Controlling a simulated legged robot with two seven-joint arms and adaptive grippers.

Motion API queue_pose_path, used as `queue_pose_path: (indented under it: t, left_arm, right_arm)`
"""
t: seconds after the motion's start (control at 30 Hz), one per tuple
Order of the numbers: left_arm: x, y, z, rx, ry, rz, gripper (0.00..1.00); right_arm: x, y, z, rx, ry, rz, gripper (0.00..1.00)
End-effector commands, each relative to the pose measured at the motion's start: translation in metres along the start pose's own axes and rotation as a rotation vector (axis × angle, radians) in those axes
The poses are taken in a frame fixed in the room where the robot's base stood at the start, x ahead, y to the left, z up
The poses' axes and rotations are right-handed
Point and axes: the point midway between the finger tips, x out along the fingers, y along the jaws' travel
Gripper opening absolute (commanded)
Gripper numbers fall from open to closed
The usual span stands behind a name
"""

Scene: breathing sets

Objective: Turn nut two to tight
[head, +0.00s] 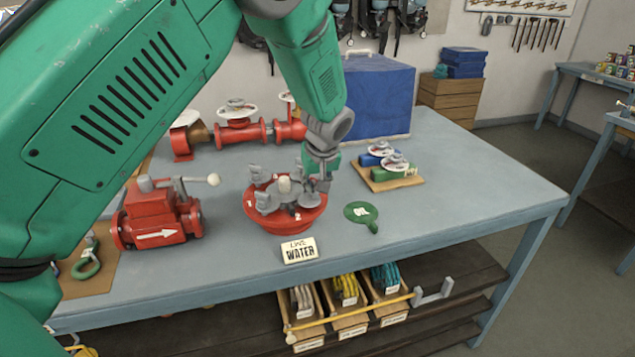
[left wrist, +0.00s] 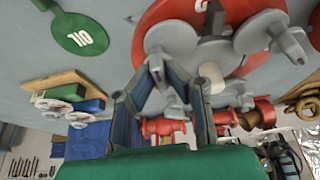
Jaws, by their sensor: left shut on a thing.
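A red round flange (head: 285,219) with grey wing nuts and the numbers 1, 2 and 3 sits on the blue-grey table. A pale post (head: 285,186) stands at its middle. My left gripper (head: 319,182) reaches down at the flange's right side, near the number 2. It is shut on a grey wing nut (left wrist: 168,40), which shows between the fingers in the left wrist view; the fingers mostly hide it in the head view. Another grey wing nut (head: 266,202) stands at the flange's left. My right gripper is not in view.
A red valve block (head: 160,215) stands left of the flange, with red piping (head: 240,133) behind. A green OIL tag (head: 362,213) and a board with small valves (head: 392,180) lie to the right. A WATER sign (head: 299,250) stands in front. The table's right end is clear.

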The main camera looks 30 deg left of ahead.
Motion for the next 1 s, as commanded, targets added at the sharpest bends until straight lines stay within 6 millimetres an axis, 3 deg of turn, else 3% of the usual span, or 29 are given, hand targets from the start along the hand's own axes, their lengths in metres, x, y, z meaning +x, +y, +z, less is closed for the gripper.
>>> queue_pose_path:
  t: [0.03, 0.6, 1.0]
  left_arm:
    - [-0.005, 0.002, -0.007, 0.038, 0.012, 0.027, 0.00]
    - [-0.005, 0.003, -0.008, 0.487, 0.016, 0.213, 0.00]
    - [-0.004, 0.003, -0.007, 0.629, 0.017, 0.269, 0.00]
  right_arm:
    - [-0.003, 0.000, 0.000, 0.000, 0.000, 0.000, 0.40]
    - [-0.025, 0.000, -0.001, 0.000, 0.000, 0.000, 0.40]
    - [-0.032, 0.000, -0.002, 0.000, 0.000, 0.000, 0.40]
